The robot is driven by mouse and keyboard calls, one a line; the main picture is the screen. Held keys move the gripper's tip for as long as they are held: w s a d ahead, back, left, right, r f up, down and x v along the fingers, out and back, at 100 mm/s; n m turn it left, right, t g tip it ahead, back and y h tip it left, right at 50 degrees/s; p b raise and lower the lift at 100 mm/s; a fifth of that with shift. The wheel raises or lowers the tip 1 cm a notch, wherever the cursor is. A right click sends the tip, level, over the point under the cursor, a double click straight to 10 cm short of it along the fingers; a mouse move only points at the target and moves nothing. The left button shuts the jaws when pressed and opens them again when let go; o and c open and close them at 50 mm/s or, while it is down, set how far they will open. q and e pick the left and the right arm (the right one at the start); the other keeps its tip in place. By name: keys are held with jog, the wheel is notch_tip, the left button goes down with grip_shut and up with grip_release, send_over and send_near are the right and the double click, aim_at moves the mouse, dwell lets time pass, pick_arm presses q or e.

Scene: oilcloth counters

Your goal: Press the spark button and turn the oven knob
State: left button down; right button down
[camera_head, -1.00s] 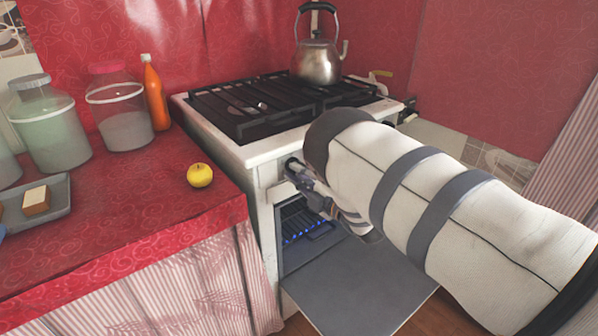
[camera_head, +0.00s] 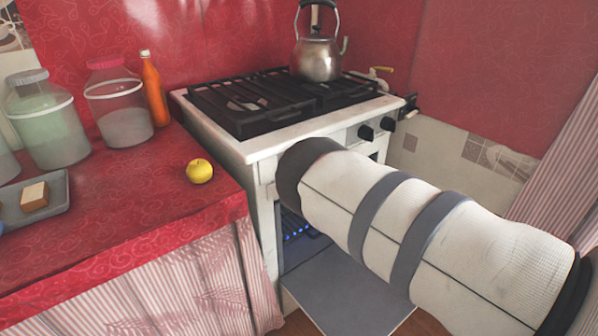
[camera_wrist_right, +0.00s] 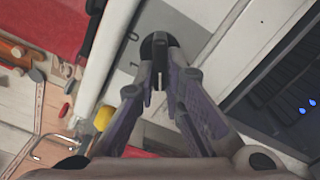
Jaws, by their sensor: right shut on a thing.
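The white stove (camera_head: 262,156) stands at the centre, with its oven door (camera_head: 335,290) hanging open and blue flames (camera_head: 296,232) inside. In the right wrist view, my right gripper (camera_wrist_right: 160,80) is shut on a black knob (camera_wrist_right: 158,44) on the pale front panel. I take this knob, at the panel's left end, to be the oven knob. In the head view my arm hides the gripper and this knob. Two other black knobs, one of them here (camera_head: 366,132), show further right on the panel. I cannot make out the spark button for certain. My left gripper is not in view.
A steel kettle (camera_head: 317,58) stands on the black grate at the back. The open oven door juts out below my right arm.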

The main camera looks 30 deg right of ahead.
jog(key=shift+d, duration=0.1)
dwell(0.3)
jog(key=c, duration=1.7)
grip_release()
jog(key=s, duration=0.8)
jog(key=s+d, duration=0.1)
jog(key=s, duration=0.3)
